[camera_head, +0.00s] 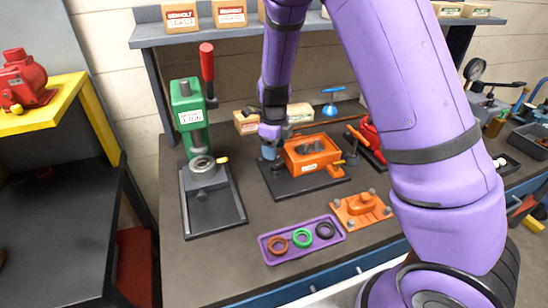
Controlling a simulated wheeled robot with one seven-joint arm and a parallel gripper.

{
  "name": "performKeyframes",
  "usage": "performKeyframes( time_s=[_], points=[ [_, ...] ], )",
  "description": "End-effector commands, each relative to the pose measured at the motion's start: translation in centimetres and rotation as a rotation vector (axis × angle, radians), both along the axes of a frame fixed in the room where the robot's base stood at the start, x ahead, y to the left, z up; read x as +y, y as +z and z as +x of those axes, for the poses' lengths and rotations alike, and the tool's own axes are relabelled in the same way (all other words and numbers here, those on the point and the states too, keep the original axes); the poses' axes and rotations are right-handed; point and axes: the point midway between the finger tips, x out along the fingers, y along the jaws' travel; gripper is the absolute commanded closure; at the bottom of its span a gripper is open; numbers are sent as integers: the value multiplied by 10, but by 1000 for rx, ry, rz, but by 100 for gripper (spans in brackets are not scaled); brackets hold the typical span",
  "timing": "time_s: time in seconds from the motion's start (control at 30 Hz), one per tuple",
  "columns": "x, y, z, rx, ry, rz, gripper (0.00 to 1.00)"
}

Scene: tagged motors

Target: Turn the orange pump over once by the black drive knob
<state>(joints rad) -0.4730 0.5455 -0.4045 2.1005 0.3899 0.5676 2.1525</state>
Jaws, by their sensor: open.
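The orange pump (312,158) sits on a black base plate (285,190) in the middle of the bench, its top open with dark parts inside. My gripper (268,150) is at the pump's left end, pointing down, open. A grey-blue part shows just below it, close to the pump's left side; I cannot tell whether they touch. The black drive knob cannot be made out clearly; it may be hidden by my gripper. A small dark part with an orange lever (356,136) is at the pump's right end.
A purple tray (263,245) with rust, green and dark rings lies in front. An orange cover plate (362,207) lies at its right. A green press (190,115) with a red handle stands at left. A red pump (372,130) is behind right.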

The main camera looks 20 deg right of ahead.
Motion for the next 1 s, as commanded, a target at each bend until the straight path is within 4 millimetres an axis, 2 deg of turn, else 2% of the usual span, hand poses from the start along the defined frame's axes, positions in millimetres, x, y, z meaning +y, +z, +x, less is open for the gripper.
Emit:
performKeyframes(
  time_s=[0.1,0.3,0.67,0.8,1.0],
  points=[
    [-1,-19,0,2,-1,-1,43],
    [0,-36,0,0,0,0,43],
    [0,-40,0,-1,0,0,43],
    [0,-40,0,-1,0,0,75],
    [0,-39,0,-1,5,0,77]
  ],
)
